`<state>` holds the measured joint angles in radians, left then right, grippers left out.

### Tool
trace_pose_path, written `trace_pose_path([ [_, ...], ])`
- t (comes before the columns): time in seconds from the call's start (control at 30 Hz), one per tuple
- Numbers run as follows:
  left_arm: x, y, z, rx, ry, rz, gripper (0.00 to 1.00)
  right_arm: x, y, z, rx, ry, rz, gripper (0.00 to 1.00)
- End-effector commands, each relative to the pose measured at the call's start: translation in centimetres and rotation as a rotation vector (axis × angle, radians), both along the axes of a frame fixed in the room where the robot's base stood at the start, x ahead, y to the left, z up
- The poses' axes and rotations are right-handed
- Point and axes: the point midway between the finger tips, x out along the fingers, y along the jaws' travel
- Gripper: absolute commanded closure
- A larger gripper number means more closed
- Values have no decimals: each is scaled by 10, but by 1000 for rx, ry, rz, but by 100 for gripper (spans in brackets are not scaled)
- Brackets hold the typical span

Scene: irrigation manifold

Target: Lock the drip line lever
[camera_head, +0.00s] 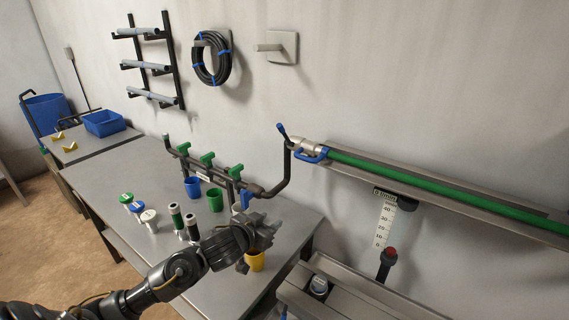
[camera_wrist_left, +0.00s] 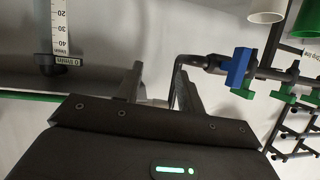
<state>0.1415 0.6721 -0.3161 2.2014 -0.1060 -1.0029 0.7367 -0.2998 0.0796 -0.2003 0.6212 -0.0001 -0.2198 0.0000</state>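A green drip line (camera_head: 440,188) runs along a grey wall rail. At its left end is a pale metal coupling with a blue looped lever (camera_head: 312,155); a second blue-tipped lever (camera_head: 281,128) sticks up at the coupling's left. The dark bent pipe (camera_head: 287,170) from the manifold rises to this coupling. My left gripper (camera_head: 268,232) is below and left of the coupling, over the table, touching neither lever. In the left wrist view its two fingers (camera_wrist_left: 160,88) are apart with nothing held between them. There the gripper body hides most of the coupling. My right gripper is out of view.
The manifold (camera_head: 215,172) has green handles and a blue valve (camera_head: 246,198). A gauge (camera_head: 385,222) hangs below the rail.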

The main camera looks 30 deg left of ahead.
Motion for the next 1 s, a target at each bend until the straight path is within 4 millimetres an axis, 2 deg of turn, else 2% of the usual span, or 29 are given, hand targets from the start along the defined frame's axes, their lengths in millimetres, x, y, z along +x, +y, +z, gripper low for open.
trace_pose_path([
  [0.03,19,10,39,0,-81,-10,62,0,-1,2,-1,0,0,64],
  [0.1,38,20,83,-23,-169,-26,62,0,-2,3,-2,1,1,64],
  [0.2,53,32,137,-53,-263,-49,62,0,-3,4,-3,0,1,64],
  [0.3,61,42,175,-75,-323,-65,62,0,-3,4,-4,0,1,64],
  [0.4,63,48,197,-91,-357,-75,62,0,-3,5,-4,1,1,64],
  [0.53,64,51,209,-101,-374,-81,62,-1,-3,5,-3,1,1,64],
  [0.73,70,50,211,-105,-375,-80,62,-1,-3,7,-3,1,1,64],
  [0.87,88,47,212,-107,-375,-80,62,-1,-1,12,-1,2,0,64],
  [1.0,115,44,213,-108,-374,-79,62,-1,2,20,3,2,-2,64],
])
